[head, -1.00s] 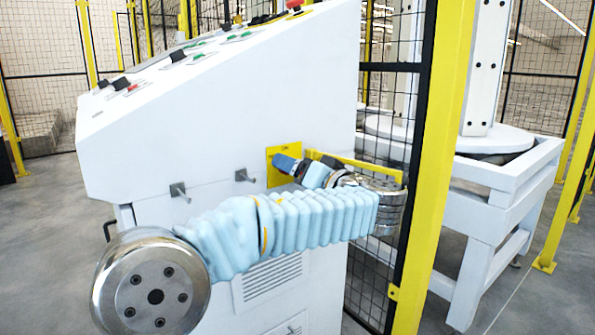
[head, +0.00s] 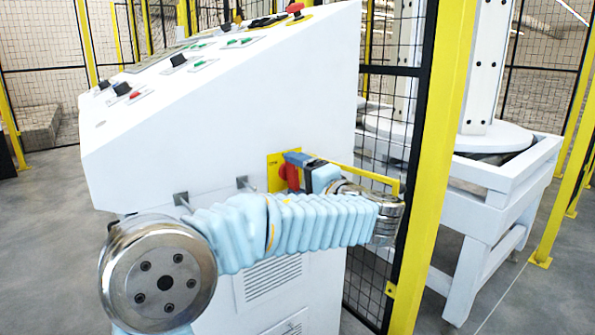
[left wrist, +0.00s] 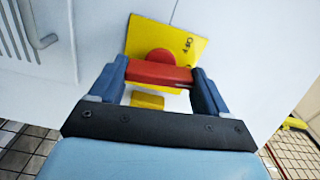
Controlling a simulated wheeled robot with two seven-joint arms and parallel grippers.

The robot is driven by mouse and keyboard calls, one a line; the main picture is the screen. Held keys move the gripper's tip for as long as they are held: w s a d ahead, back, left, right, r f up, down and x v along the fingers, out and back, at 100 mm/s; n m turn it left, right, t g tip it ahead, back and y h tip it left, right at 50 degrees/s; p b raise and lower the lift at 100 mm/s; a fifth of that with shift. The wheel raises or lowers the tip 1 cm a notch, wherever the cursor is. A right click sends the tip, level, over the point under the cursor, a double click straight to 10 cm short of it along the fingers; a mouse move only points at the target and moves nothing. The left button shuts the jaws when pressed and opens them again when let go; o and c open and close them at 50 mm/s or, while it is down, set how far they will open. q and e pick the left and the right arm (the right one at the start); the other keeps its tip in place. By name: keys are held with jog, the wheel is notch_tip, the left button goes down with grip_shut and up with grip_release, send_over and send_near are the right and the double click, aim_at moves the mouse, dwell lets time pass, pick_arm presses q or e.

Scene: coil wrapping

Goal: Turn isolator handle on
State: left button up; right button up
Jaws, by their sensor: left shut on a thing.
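The isolator handle is a red bar with a round red hub on a yellow plate on the cabinet's side. In the left wrist view the red handle (left wrist: 158,73) lies crosswise between the two blue fingers of my left gripper (left wrist: 158,78), which is shut on it. The yellow plate (left wrist: 190,48) carries an "OFF" marking that appears turned over in this view. In the head view the red handle (head: 289,176) shows partly behind my left gripper (head: 298,160), in front of the yellow plate (head: 274,160). My right gripper is in neither view.
A yellow fence post (head: 440,150) and black mesh stand close to the right of my arm. A white turntable frame (head: 490,200) stands beyond the fence.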

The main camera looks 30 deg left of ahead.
pick_arm(q)
jog(key=shift+m, duration=0.6)
jog(key=shift+f+p, duration=0.1)
jog(key=shift+p, duration=0.2)
jog(key=o, duration=0.8)
jog(key=b+v, duration=0.1)
jog(key=v, duration=1.3)
jog(key=shift+a+f, duration=0.1)
